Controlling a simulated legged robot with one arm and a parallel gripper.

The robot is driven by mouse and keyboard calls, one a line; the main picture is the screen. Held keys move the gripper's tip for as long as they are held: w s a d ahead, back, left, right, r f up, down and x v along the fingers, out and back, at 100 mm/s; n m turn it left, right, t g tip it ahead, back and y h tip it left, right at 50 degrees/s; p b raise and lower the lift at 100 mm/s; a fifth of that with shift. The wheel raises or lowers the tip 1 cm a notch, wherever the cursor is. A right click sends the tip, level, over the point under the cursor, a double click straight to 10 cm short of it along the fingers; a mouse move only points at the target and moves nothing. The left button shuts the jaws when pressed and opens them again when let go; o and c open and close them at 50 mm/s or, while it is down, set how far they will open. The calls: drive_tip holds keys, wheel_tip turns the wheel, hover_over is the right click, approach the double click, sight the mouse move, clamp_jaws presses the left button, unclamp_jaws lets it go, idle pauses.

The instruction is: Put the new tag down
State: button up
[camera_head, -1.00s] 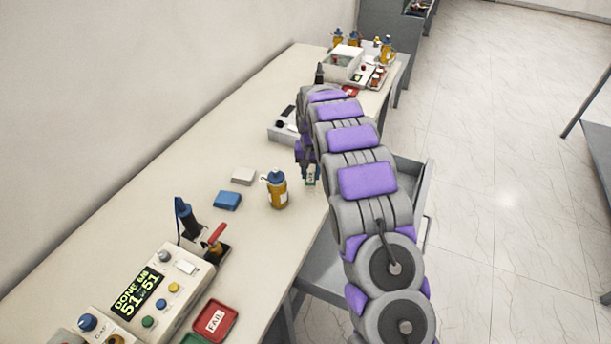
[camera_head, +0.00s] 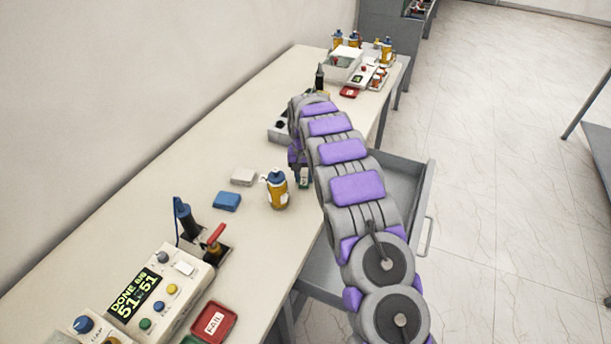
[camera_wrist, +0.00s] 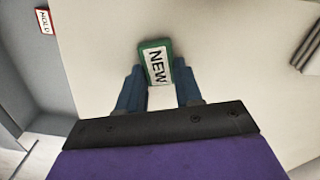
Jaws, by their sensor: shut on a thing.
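The new tag (camera_wrist: 156,63) is a green-edged white tag reading "NEW", held between the two fingers of my gripper (camera_wrist: 160,90) in the wrist view. The pale bench top shows beneath and around it; I cannot tell whether the tag touches the bench. In the head view my gripper (camera_head: 302,172) points down at the bench, with the tag (camera_head: 304,181) at its fingertips, just right of an orange bottle with a blue cap (camera_head: 277,190). My arm hides part of the gripper.
A white block (camera_head: 243,177) and a blue block (camera_head: 227,201) lie left of the bottle. A tester (camera_head: 160,290) and a red FAIL tray (camera_head: 214,321) are at the near end. An open drawer (camera_head: 395,185) juts out right. A HOLD tag (camera_wrist: 44,21) shows in the wrist view.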

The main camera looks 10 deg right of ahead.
sight(303, 178)
drive_tip(key=shift+a, duration=0.65)
drive_tip(key=o, duration=0.8)
drive_tip(key=shift+a+f, duration=0.1)
drive_tip(key=shift+a, duration=0.35)
drive_tip(key=shift+o, duration=0.8)
drive_tip(key=shift+d, duration=0.25)
drive_tip(key=shift+o, duration=0.2)
drive_tip(key=shift+d, duration=1.15)
drive_tip(key=shift+a, duration=0.3)
drive_tip(key=shift+a+r, duration=0.9)
drive_tip(key=shift+r, duration=0.05)
wheel_tip(303, 178, up, 10)
drive_tip(key=d+p, duration=0.1)
drive_tip(key=p, duration=0.2)
drive_tip(key=s+d+r, duration=0.1)
drive_tip(key=s+r, duration=0.7)
drive_tip(key=s, duration=0.2)
drive_tip(key=s+r+n+g, duration=0.1)
drive_tip(key=s+r, duration=0.4)
drive_tip(key=s, duration=0.8)
drive_tip(key=s+a+f+n, duration=0.1)
drive_tip(key=s+f, duration=0.2)
drive_tip(key=s, duration=2.7)
drive_tip(key=shift+s+n+g, duration=0.35)
drive_tip(key=shift+n+g, duration=0.05)
